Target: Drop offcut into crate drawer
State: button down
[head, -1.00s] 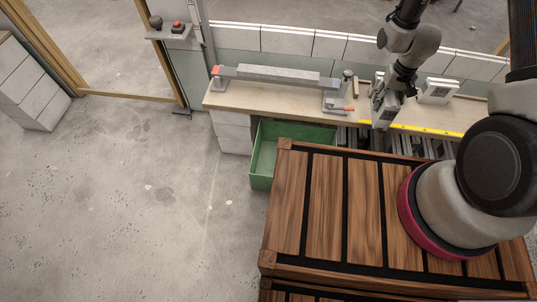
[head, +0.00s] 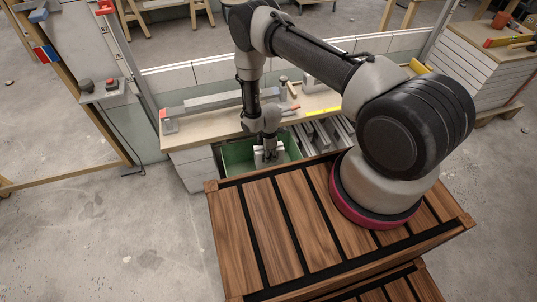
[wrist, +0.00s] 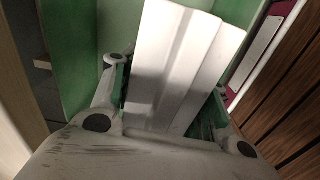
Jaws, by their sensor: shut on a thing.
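My gripper (head: 268,156) points down over the green crate drawer (head: 235,158), between the bench and the slatted wooden top. In the wrist view my gripper (wrist: 165,110) is shut on the offcut (wrist: 172,62), a pale grey, ridged length of profile gripped between both fingers. The drawer's green wall (wrist: 72,40) shows to the left of and behind the offcut. The offcut's far end hangs over the drawer area. I cannot tell whether it touches the drawer floor, which is largely hidden by the gripper and offcut.
The wooden slatted top (head: 265,220) stands close in front of the drawer. The workbench (head: 190,138) is behind it, with a long grey bar (head: 213,101) on supports. Grey lengths (head: 325,136) lie right of the drawer.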

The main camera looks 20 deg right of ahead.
jog(key=shift+f, duration=3.15)
jog(key=c, duration=0.7)
grip_release()
notch_tip(320, 180, up, 12)
